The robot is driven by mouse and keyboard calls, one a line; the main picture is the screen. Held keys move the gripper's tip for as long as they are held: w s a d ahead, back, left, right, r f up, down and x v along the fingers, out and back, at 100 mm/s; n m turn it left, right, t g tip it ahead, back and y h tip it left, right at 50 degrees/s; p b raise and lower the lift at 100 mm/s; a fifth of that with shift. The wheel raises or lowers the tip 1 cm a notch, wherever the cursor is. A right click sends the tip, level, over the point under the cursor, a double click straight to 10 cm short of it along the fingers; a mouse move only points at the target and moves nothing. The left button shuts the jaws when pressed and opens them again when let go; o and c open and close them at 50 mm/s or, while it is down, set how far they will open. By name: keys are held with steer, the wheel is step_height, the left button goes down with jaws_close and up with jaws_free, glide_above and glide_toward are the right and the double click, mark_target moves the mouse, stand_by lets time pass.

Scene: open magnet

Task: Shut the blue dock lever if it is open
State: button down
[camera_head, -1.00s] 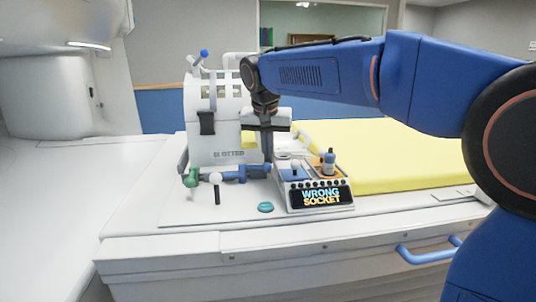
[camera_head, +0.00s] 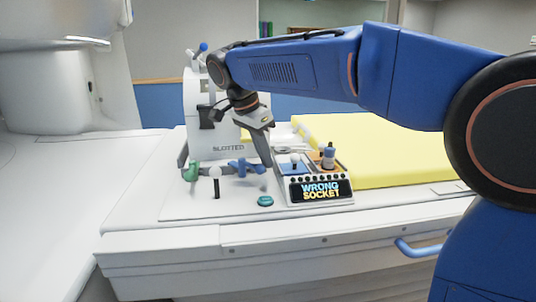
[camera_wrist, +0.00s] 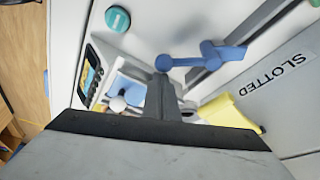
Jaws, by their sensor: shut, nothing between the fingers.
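The blue dock lever (camera_head: 247,166) is on the white bed top, at the foot of the white unit marked SLOTTED (camera_head: 228,148). In the wrist view the lever (camera_wrist: 205,54) runs sideways, with a rounded end at its left. My gripper (camera_head: 269,163) is shut and empty, slanting down beside the lever's right end. In the wrist view my fingertips (camera_wrist: 163,80) appear close to that rounded end; I cannot tell whether they touch. I cannot tell for certain whether the lever is open or shut.
A panel reading WRONG SOCKET (camera_head: 321,189) stands to the right, with a blue socket and an orange socket behind it. A teal button (camera_head: 265,201), a white knob on a black stem (camera_head: 215,182) and a green part (camera_head: 190,172) are nearby. A yellow pad (camera_head: 390,150) lies behind.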

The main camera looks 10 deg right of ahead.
steer(key=shift+s+a+m+g, duration=0.3)
steer(key=shift+s+a+m, duration=0.2)
steer(key=shift+m, duration=0.5)
steer(key=shift+s+a, duration=0.35)
steer(key=shift+a, duration=0.15)
steer(key=shift+s+a, duration=0.25)
steer(key=shift+a, duration=0.4)
steer(key=shift+s+a, duration=0.2)
steer(key=shift+a, duration=0.4)
steer(key=shift+a, duration=0.1)
